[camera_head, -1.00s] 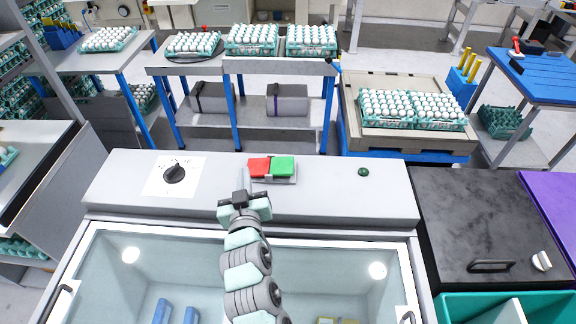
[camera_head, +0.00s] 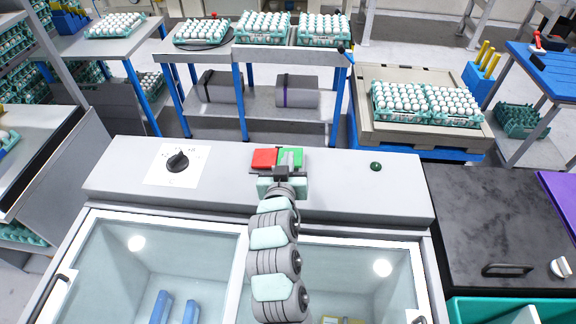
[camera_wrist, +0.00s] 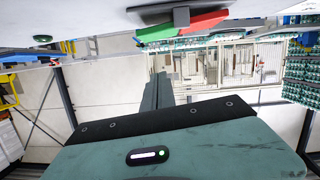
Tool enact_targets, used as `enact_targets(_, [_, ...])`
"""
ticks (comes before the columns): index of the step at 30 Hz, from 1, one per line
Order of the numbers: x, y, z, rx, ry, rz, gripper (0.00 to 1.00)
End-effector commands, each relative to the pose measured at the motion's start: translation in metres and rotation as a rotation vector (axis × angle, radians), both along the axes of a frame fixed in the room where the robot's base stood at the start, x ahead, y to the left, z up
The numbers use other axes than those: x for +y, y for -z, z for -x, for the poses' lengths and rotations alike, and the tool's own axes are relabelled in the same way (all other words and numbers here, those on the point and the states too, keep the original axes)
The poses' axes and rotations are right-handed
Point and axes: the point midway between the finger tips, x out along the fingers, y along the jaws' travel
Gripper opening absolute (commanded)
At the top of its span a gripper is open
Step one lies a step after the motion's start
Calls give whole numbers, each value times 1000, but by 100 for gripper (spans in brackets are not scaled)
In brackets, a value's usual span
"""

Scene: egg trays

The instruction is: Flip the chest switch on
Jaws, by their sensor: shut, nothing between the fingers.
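The chest switch is a two-part rocker on the sloping grey panel of the chest, with a red half (camera_head: 264,158) on the left and a green half (camera_head: 296,153) on the right. My gripper (camera_head: 288,160) is shut and empty, with its narrow fingertips in front of the green half and hiding part of it. In the wrist view the shut fingers (camera_wrist: 160,88) point toward the switch, whose green half (camera_wrist: 156,33) and red half (camera_wrist: 205,22) show at the top. A gap shows there. I cannot tell which half is pressed in.
A black dial (camera_head: 178,162) is to the left of the switch and a small green button (camera_head: 376,166) to the right, on the same panel. Glass lids (camera_head: 365,270) lie in front. Egg trays (camera_head: 426,118) stand behind.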

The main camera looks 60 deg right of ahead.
Motion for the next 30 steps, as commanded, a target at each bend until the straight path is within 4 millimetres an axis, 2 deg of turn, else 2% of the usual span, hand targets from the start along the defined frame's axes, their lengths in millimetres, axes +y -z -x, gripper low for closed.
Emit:
enact_targets(3, [-25,9,-8,2,4,-3,0])
enact_targets(9, [-60,18,-22,1,3,-4,0])
enact_targets(12, [-58,38,-19,3,0,-4,0])
enact_targets(16, [-58,50,-18,1,0,-5,0])
enact_targets(30, [-58,55,-17,-3,0,-2,0])
